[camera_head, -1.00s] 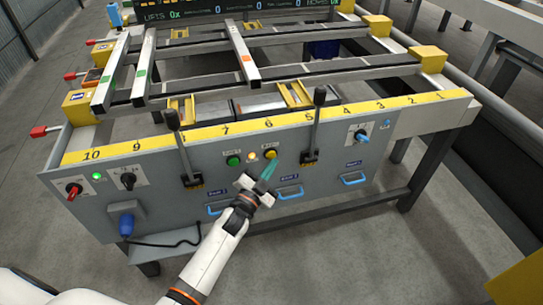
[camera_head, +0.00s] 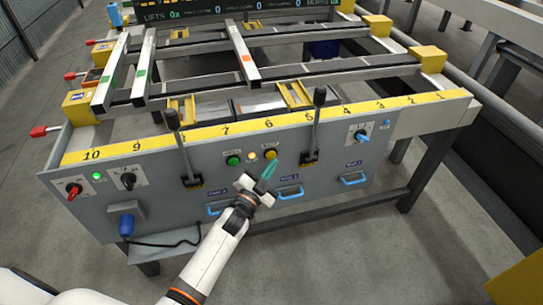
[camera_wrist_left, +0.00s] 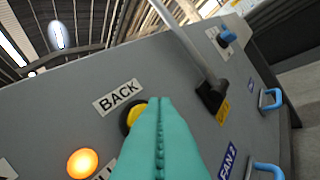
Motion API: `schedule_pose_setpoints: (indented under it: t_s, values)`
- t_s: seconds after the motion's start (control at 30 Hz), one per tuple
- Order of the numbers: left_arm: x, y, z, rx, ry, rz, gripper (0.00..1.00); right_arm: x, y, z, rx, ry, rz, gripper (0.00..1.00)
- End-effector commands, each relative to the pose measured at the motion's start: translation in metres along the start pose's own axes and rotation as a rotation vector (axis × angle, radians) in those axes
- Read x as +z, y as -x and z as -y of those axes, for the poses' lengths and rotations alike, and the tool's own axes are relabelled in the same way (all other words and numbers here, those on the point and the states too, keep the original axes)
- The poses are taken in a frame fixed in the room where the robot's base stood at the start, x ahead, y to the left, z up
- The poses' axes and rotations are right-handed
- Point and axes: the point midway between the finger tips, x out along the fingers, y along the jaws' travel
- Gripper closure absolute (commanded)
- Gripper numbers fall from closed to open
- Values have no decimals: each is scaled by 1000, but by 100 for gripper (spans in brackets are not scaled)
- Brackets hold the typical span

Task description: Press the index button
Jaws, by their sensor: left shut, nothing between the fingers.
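The grey control panel carries a green button (camera_head: 233,160), a small lit amber lamp (camera_head: 252,156) and a yellow button (camera_head: 270,154) in a row. In the left wrist view the yellow button (camera_wrist_left: 133,112) has a black ring and sits below a label reading BACK (camera_wrist_left: 118,97). I cannot read a label reading index in either view. My left gripper (camera_head: 270,168) has its teal fingers shut and empty, just below the yellow button in the head view. In the left wrist view its fingertips (camera_wrist_left: 160,100) partly cover that button; whether they touch it I cannot tell. My right gripper is out of view.
Blue drawer-like handles (camera_head: 290,192) stick out below. A lit amber lamp (camera_wrist_left: 82,163) shows in the left wrist view. A blue plug (camera_head: 126,224) hangs at lower left.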

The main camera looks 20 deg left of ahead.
Motion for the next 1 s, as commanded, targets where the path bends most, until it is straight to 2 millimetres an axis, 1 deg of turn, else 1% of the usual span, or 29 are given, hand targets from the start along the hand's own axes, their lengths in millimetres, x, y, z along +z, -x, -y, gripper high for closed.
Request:
schedule_pose_setpoints:
  t_s: [0.23,0.47,1.0]
  values:
    - [-3,-4,-3,0,-1,1,100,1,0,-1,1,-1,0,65]
    - [-4,-6,-4,0,0,0,100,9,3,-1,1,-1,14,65]
    - [-6,-8,-6,0,-1,0,100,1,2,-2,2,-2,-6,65]
